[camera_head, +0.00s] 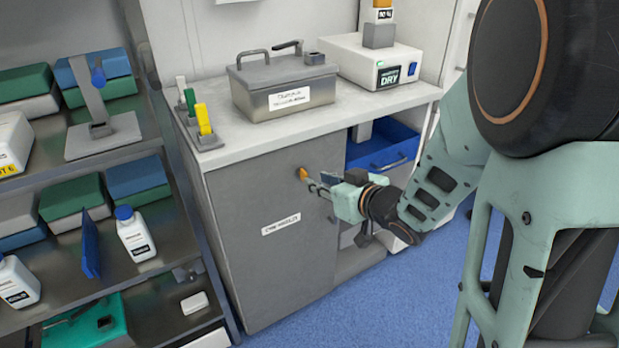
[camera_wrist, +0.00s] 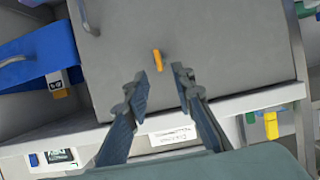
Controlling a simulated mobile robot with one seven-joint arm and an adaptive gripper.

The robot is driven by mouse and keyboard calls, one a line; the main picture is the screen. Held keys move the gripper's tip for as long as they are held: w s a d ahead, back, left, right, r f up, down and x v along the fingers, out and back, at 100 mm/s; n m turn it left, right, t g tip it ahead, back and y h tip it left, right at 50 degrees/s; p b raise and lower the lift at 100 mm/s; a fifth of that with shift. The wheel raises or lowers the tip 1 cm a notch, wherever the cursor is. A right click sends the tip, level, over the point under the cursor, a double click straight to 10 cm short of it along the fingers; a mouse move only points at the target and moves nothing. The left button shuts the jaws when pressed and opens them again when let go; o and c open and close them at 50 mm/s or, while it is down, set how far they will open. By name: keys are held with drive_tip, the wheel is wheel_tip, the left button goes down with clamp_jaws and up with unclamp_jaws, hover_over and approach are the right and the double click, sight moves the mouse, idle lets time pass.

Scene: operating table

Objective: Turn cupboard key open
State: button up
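The cupboard door (camera_head: 250,265) is a grey panel under the white counter, with a printed label low on it. It appears shut. A small orange-yellow key (camera_head: 303,173) sticks out near its upper right edge. My gripper (camera_head: 318,185) is at the door, just right of the key. In the wrist view, the two fingers (camera_wrist: 160,80) are apart, and the key (camera_wrist: 157,60) shows upright just beyond the gap between the tips. I see no finger touching the key. The lock around it is too small to make out.
A blue drawer (camera_head: 385,155) is right of the door. On the counter (camera_head: 235,150) stand a metal case (camera_head: 283,92), a white device (camera_head: 370,60) and colored clips (camera_head: 203,122). A loaded shelf (camera_head: 145,262) is at the left. Blue floor lies in front.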

sight(303, 175)
drive_tip(key=b+x, duration=0.1)
drive_tip(key=x, duration=0.5)
drive_tip(key=shift+w, duration=0.15)
drive_tip(key=shift+f, duration=0.1)
drive_tip(key=shift+c, duration=0.2)
clamp_jaws()
